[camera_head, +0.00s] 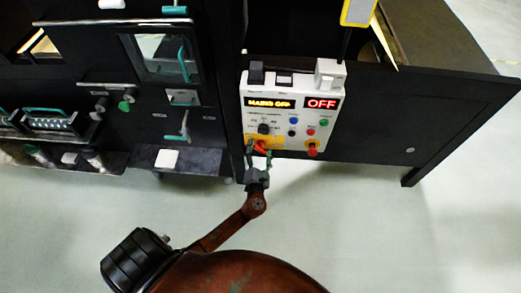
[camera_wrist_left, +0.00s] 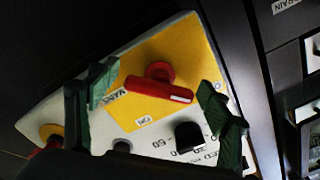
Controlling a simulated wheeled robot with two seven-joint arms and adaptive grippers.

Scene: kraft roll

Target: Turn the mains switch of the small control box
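The small control box (camera_head: 293,112) has a white front with lit displays reading "MAINS OFF" and "OFF". Its mains switch is a red rotary handle (camera_wrist_left: 160,86) on a yellow plate (camera_wrist_left: 190,50) in the left wrist view; in the head view the red switch (camera_head: 261,146) is partly covered by my gripper. My left gripper (camera_head: 260,152) is at the lower left of the box front. In the wrist view its green-padded fingers (camera_wrist_left: 158,100) are spread, one on each side of the red handle, with visible gaps. My right gripper is out of view.
Nearby on the box are a black selector knob (camera_head: 264,128), small coloured buttons and a red knob on yellow (camera_head: 312,150). A dark machine (camera_head: 150,100) with teal handles stands left. A dark table (camera_head: 400,130) stands right. The floor in front is clear.

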